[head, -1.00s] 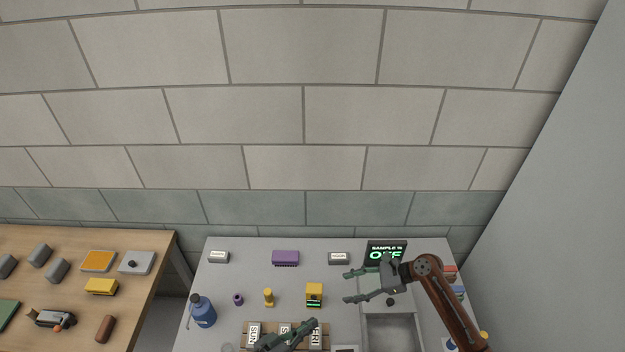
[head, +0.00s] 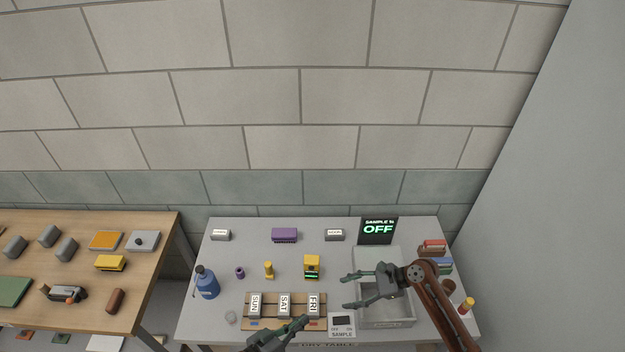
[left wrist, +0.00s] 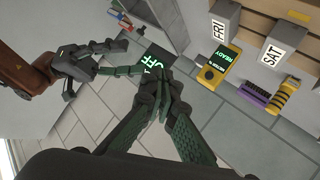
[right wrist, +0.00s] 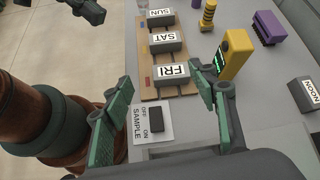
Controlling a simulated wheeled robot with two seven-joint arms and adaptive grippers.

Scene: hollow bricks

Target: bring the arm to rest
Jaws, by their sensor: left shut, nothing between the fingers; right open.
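My right gripper (head: 362,289) is open and empty, held over the left side of the grey tray (head: 405,322); its fingers (right wrist: 158,112) show apart in the right wrist view. My left gripper (head: 300,322) is shut and empty at the front edge of the table, just below the wooden rack with the SUN (head: 255,304), SAT (head: 284,304) and FRI (head: 313,303) blocks. Its fingertips meet in the left wrist view (left wrist: 160,85). The SAMPLE switch plate (head: 342,324) lies between the two grippers.
A screen reading OFF (head: 378,230) stands behind the tray. A wooden table (head: 150,235) with several items is at left. Bare tabletop lies between the back items.

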